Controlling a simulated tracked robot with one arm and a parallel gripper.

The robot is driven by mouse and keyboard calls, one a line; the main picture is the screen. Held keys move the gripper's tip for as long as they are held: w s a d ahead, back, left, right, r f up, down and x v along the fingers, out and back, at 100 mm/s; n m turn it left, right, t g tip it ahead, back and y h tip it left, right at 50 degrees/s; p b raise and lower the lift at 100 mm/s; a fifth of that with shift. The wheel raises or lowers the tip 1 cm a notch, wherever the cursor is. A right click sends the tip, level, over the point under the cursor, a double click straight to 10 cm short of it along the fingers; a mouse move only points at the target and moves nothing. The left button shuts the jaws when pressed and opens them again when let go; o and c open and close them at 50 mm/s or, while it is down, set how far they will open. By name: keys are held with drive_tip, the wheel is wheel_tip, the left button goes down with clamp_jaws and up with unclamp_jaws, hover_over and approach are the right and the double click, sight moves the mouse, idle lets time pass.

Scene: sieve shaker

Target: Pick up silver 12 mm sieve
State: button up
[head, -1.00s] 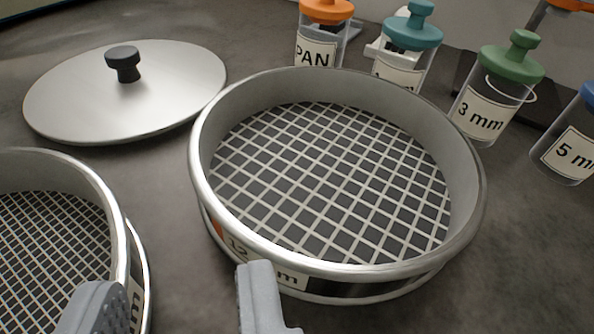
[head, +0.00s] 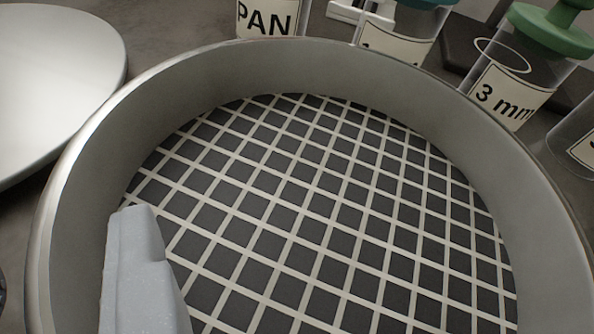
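The silver 12 mm sieve (head: 330,66) fills most of the view, seen from close above. Its wide silver rim surrounds a pale wire mesh over dark squares. Its label is out of view. One finger of my gripper (head: 70,250) is inside the sieve, over the mesh near the left wall. A small dark sliver at the left picture edge, outside the rim, looks like the other finger. The left wall of the sieve lies between them, and the fingers look apart. Contact with the wall cannot be told.
A flat silver lid (head: 50,90) lies at the left. Behind the sieve stand a jar marked PAN (head: 268,17), a teal-capped jar (head: 395,42) and a green-capped 3 mm jar (head: 510,95). Part of another labelled jar (head: 582,148) shows at the right edge.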

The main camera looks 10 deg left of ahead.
drive_tip(key=shift+w+a, duration=0.15)
clamp_jaws()
drive_tip(key=shift+f, duration=0.1)
